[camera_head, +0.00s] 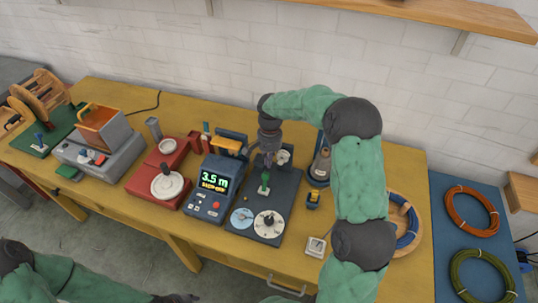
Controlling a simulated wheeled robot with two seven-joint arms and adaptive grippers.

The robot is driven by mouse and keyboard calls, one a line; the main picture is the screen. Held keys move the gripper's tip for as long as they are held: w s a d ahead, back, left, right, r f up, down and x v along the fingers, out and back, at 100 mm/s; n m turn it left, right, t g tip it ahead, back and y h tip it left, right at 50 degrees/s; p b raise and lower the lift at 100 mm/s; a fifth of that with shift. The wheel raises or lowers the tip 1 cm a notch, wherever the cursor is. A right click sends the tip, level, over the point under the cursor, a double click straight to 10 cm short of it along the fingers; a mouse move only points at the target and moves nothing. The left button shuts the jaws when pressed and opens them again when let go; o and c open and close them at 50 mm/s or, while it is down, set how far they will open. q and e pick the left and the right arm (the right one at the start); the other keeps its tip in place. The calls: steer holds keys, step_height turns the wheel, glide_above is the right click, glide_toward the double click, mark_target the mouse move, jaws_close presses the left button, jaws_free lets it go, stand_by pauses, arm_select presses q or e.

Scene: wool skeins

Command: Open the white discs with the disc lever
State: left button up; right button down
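My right gripper (267,164) points down over the dark grey device (250,196) in the middle of the table. A small green lever (264,181) stands on this device just below the fingertips. The view is too small to tell whether they touch or whether the fingers are shut. A white disc with a dark hub (270,223) and a pale blue disc (242,218) lie at the device's front. A whitish round part (283,157) is partly hidden behind my gripper. My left gripper (176,298) shows only partly at the bottom edge, away from the table; its fingers are unclear.
Left of the device stand a box with a display reading 3.5 m (213,182) and a red machine (147,177) with white round parts. A grey machine with an orange top (102,128) is farther left.

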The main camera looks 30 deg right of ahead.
steer(key=shift+a+f, duration=0.1)
steer(key=shift+f, duration=1.1)
arm_select(q)
steer(key=shift+f, duration=0.4)
steer(key=shift+b, duration=0.3)
arm_select(e)
steer(key=shift+s+a+r+h, duration=0.15)
steer(key=shift+s+r+h, duration=0.05)
steer(key=shift+s+h, duration=0.1)
arm_select(q)
steer(key=shift+s+a+f, duration=0.1)
steer(key=shift+s+f, duration=0.25)
steer(key=shift+s, duration=0.15)
arm_select(e)
steer(key=shift+w+t, duration=0.1)
steer(key=shift+t, duration=0.2)
arm_select(q)
steer(key=shift+s+b, duration=0.1)
steer(key=shift+b, duration=0.25)
arm_select(e)
steer(key=shift+a, duration=0.1)
